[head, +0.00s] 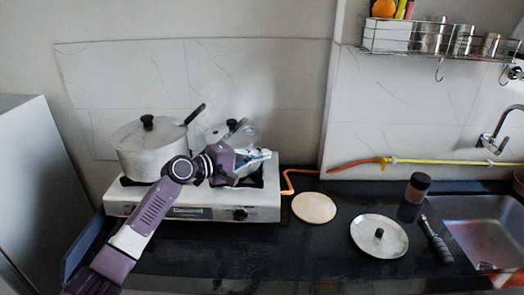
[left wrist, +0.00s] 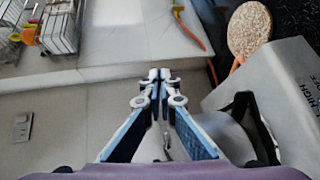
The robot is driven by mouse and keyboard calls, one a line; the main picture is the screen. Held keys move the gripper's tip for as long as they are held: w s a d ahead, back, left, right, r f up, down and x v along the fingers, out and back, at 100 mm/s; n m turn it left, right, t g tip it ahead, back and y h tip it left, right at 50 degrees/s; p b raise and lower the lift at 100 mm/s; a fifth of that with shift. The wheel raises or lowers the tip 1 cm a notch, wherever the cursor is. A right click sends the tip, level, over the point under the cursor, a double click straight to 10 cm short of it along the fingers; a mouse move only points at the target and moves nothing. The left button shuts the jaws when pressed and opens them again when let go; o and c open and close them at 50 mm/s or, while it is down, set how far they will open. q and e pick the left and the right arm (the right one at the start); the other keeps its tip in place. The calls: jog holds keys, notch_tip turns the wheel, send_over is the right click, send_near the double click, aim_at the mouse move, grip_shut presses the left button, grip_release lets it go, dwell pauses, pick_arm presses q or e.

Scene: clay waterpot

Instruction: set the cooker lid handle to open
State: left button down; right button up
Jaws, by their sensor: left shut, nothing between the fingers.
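The cooker (head: 214,133) is a small metal pot on the right burner of the stove. A dark, slanted handle (head: 237,127) shows at its top; whether it is set open or closed I cannot tell. My left gripper (head: 268,154) is in front of the cooker's right side and hides part of its body. Its fingers are shut and empty; they meet at the tips in the left wrist view (left wrist: 160,75). There, a pale rounded metal surface, likely the cooker (left wrist: 228,135), shows behind and below the right finger. My right gripper is in neither view.
A large lidded pot (head: 150,150) stands on the left burner of the white stove (head: 150,205). To the right are a round board (head: 313,208), a loose lid (head: 379,240), a jar (head: 417,187) and a sink (head: 485,225). The counter front is clear.

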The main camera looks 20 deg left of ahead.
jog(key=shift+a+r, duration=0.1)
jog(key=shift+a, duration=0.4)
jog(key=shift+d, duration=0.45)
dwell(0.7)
